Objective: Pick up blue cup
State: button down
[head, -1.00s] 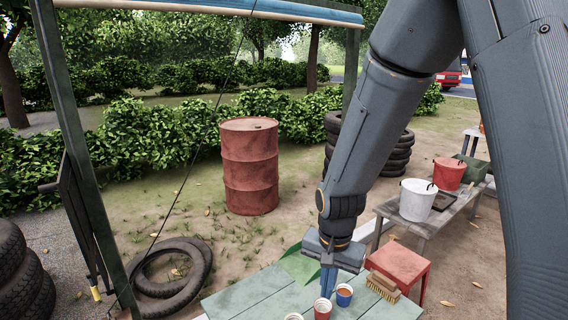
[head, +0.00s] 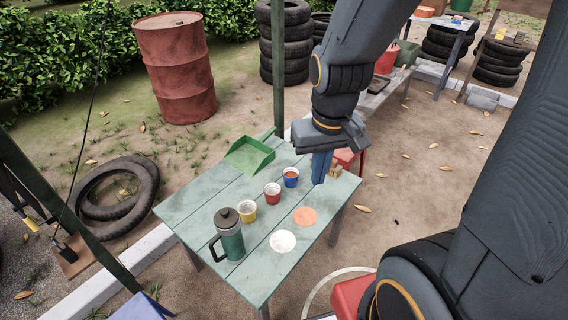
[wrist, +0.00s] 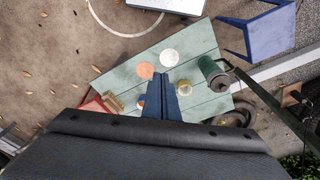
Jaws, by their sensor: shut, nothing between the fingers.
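The blue cup (head: 291,178) stands upright on the green plank table (head: 200,206), with something orange-brown inside. In the wrist view the blue cup (wrist: 140,104) shows just left of my fingers, partly hidden by them. My gripper (head: 319,180) points down with its blue fingers shut and empty. In the head view it is just right of the blue cup, apart from it, and appears above the table top. In the wrist view my fingertips (wrist: 165,80) cover part of the table.
A red cup (head: 272,193), a yellow cup (head: 247,210) and a green lidded jug (head: 229,236) stand in a line left of the blue cup. An orange disc (head: 305,216) and a white disc (head: 283,241) lie flat. A green dustpan (head: 250,154) and a brush (head: 336,171) are near the edges.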

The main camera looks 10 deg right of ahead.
aim_at(290, 174)
jog(key=z, duration=0.05)
jog(key=k, duration=0.5)
jog(key=z, duration=1.25)
jog(key=i, duration=1.35)
jog(key=u, duration=1.95)
